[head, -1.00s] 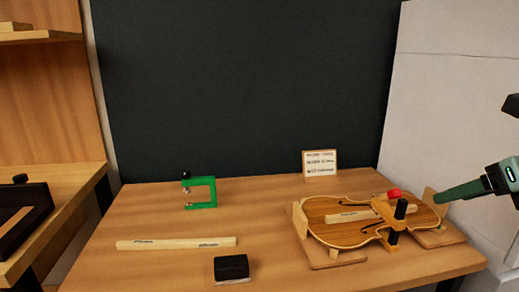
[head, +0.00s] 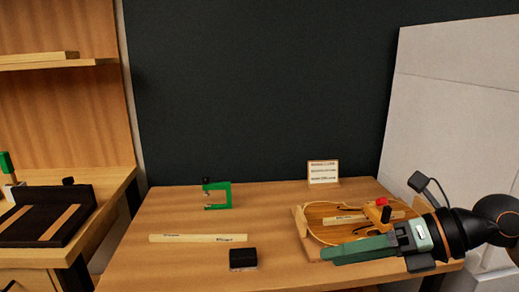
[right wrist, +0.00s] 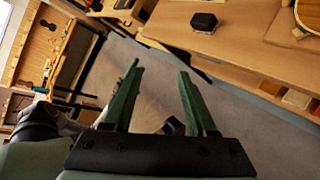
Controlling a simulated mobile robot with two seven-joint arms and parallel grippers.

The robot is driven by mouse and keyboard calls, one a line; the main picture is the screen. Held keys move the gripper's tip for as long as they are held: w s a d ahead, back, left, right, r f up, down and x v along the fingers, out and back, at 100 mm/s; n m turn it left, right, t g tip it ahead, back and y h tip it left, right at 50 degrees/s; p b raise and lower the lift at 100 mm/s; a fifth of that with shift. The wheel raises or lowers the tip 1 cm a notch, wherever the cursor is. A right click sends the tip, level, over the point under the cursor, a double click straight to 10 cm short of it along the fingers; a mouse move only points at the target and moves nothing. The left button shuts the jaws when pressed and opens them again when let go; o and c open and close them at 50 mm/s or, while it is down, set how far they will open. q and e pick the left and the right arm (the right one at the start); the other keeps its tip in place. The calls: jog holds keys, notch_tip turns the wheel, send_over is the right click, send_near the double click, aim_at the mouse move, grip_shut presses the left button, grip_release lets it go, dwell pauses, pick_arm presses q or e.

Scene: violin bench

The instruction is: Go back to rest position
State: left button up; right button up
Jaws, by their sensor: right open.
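My right gripper (head: 352,250) reaches in from the right in the head view, in front of the violin and partly hiding it. In the right wrist view its two green fingers (right wrist: 155,98) are apart with nothing between them, over the floor in front of the bench. The violin body (head: 322,212) lies in its wooden cradle at the right of the bench, with a wooden strip, a red-topped part and a black-handled clamp on it.
A green clamp (head: 224,196) stands on the bench (head: 180,215). A wooden strip (head: 197,238) and a black block (head: 243,258) lie nearer the front. A small sign (head: 323,172) stands at the back. A side bench with a black tray (head: 85,205) is at the left.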

jog(key=w+a+r+m+t+y+p, duration=0.1)
jog(key=a+r+m+t+y+p, duration=0.2)
jog(key=a+r+m+y+p, duration=0.45)
jog(key=w+d+f+m+t+h+p, duration=0.1)
jog(key=d+f+m+t+h+p, duration=0.3)
jog(key=f+m+h, duration=0.6)
jog(key=d+f+m+t+h+p, duration=0.2)
jog(key=d+f+m+t+h, duration=0.25)
jog(key=f+m, duration=0.65)
pick_arm(q)
jog(key=s+a+f+n+g+y+p, duration=0.2)
jog(key=s+f+n+g+y+p, duration=0.1)
jog(key=s+f+g, duration=0.6)
notch_tip(320, 180, down, 2)
jog(key=shift+s+a+f+n+g+y, duration=0.15)
jog(key=shift+s+f+n+g+y, duration=0.05)
jog(key=shift+n+g+y, duration=0.3)
pick_arm(e)
jog(key=s+d+f+m+g+h, duration=0.1)
jog(key=s+f+m+g, duration=0.5)
jog(key=s, duration=1)
notch_tip(320, 180, down, 7)
jog(key=m+h, duration=0.1)
jog(key=m, duration=0.2)
jog(key=shift+d+r+h, duration=0.15)
jog(key=shift+d+h, duration=0.15)
jog(key=shift+m, duration=0.25)
